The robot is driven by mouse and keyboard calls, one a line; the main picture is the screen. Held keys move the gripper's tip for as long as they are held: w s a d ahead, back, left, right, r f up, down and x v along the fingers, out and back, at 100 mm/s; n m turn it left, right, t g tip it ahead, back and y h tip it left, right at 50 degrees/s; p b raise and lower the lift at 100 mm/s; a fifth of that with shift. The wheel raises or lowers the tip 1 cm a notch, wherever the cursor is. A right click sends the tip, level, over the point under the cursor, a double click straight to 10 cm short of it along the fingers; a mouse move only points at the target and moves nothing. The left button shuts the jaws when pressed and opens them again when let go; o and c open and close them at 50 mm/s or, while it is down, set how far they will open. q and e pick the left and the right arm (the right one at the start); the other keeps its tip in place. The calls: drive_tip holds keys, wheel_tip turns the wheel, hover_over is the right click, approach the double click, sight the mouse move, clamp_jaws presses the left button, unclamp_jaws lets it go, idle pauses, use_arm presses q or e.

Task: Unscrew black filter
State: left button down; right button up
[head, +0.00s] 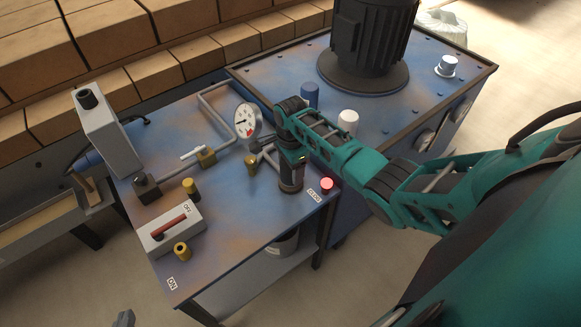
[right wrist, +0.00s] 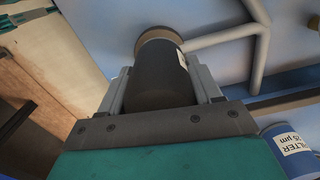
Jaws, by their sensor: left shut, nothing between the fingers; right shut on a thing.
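The black filter (head: 291,179) stands upright near the front right corner of the blue worktop, below the pressure gauge. My right gripper (head: 290,160) comes down over it from above and is shut on it. In the right wrist view the black filter (right wrist: 160,75) is a dark cylinder with a brown end and a white label, with a finger on each side. Whether its thread is engaged is hidden. My left gripper (head: 124,318) is at the bottom left edge, low over the floor, shut and empty, apart from the bench.
A pressure gauge (head: 247,120) with pipes stands just behind the filter. A red lit button (head: 327,184) is close at its right. A blue filter (head: 310,95) and a white cylinder (head: 348,122) stand behind, near a black motor (head: 370,35). A switch box (head: 171,229) is at left.

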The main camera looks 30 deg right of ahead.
drive_tip(key=shift+n, duration=1.2)
drive_tip(key=o, duration=1.2)
drive_tip(key=shift+o, duration=0.2)
